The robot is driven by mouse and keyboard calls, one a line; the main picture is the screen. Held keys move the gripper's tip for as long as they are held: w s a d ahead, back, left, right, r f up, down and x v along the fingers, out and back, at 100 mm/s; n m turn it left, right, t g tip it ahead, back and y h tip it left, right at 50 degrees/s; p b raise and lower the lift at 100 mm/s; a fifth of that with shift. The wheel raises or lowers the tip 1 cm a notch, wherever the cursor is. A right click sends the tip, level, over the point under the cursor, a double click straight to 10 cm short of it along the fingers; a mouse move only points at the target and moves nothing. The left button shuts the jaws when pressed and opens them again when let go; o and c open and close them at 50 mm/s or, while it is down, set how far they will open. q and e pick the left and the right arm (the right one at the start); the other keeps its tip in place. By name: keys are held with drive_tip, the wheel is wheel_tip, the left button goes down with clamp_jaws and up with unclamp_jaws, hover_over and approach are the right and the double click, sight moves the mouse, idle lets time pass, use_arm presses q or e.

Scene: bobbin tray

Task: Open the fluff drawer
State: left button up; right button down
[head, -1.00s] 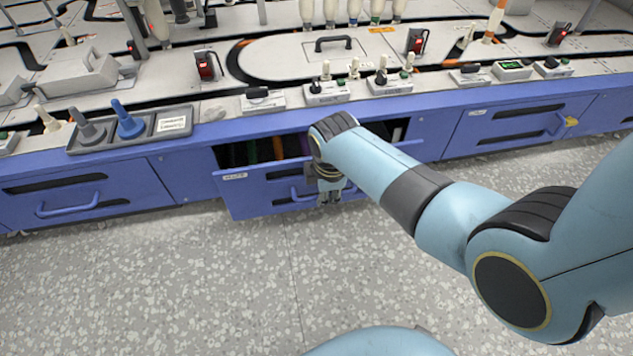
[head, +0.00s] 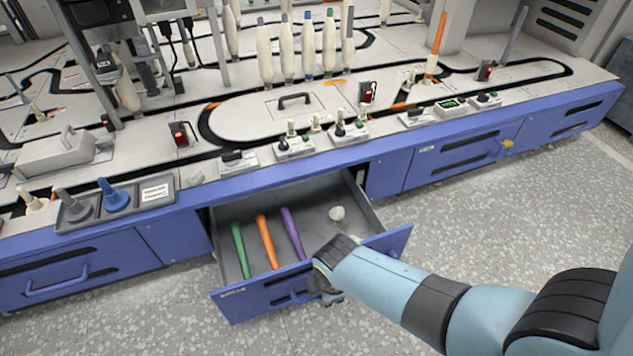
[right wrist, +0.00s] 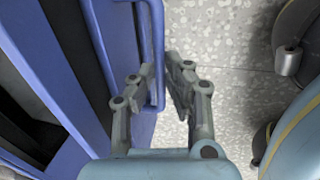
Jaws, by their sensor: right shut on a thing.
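The drawer (head: 240,304) in the middle of the blue cabinet stands far out, its grey inside open to view. A green, an orange and a purple tube and a small pale clump (head: 337,213) lie in it. The label on its front is too small to read. My right gripper (head: 328,290) is at the drawer front, shut on the blue drawer handle (head: 286,301). In the right wrist view the fingers (right wrist: 160,70) are on either side of the handle bar (right wrist: 156,20). My left gripper is not in view.
Shut drawers flank it, one at left (head: 75,280) and one at right (head: 460,158) with a yellow piece by its handle. The worktop above holds switch boxes, a grey tray (head: 135,205) and standing bobbins. The speckled floor (head: 480,235) in front is clear.

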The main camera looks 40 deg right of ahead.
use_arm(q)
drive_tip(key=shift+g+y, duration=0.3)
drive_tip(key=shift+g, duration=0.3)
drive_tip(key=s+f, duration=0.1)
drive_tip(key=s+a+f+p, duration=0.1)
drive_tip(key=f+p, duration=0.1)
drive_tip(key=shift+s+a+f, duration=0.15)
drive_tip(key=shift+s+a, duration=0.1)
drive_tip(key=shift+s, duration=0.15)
use_arm(e)
drive_tip(key=s+a, duration=0.2)
drive_tip(key=s, duration=0.4)
drive_tip(key=shift+s, duration=0.4)
drive_tip(key=c, duration=1.4)
unclamp_jaws()
drive_tip(key=shift+o, duration=0.2)
wheel_tip(320, 180, up, 7)
drive_tip(key=s, duration=0.1)
drive_tip(key=shift+s+a+r, duration=0.15)
drive_tip(key=shift+s+a, duration=0.05)
